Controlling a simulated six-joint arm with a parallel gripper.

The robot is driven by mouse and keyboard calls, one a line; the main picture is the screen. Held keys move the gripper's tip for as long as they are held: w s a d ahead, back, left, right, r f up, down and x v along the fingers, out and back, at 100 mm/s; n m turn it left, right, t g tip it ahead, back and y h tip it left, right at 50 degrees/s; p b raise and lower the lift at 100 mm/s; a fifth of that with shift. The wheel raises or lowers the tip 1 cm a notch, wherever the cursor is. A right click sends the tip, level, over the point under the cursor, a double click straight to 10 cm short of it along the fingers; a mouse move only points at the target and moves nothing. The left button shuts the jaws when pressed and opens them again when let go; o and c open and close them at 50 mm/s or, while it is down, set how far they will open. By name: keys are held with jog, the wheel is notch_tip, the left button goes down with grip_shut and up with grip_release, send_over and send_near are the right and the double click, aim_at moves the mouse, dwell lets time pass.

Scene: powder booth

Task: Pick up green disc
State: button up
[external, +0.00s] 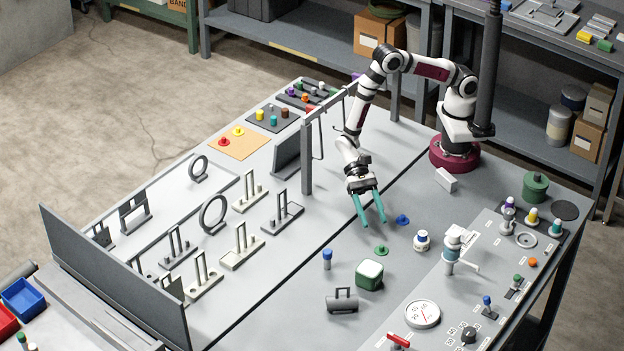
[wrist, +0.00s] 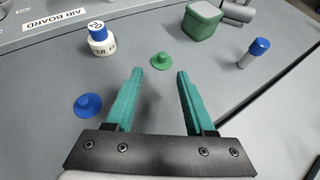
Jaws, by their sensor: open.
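The green disc (external: 381,250) lies flat on the grey table, with a small knob on top. It also shows in the wrist view (wrist: 162,61), just beyond my fingertips and between their lines. My gripper (external: 371,226) has two teal fingers, which are open and empty, pointing down above the table. In the wrist view my gripper (wrist: 160,72) is apart from the disc. A similar blue disc (external: 402,219) lies near my fingers, and in the wrist view it is at the left (wrist: 88,105).
A gauge panel (external: 465,290) lies to the right. The table immediately around the disc is clear.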

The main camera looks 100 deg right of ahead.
aim_at(381, 245)
jog(key=x, duration=0.7)
jog(key=shift+w+a, duration=0.1)
jog(key=shift+w, duration=0.1)
grip_shut()
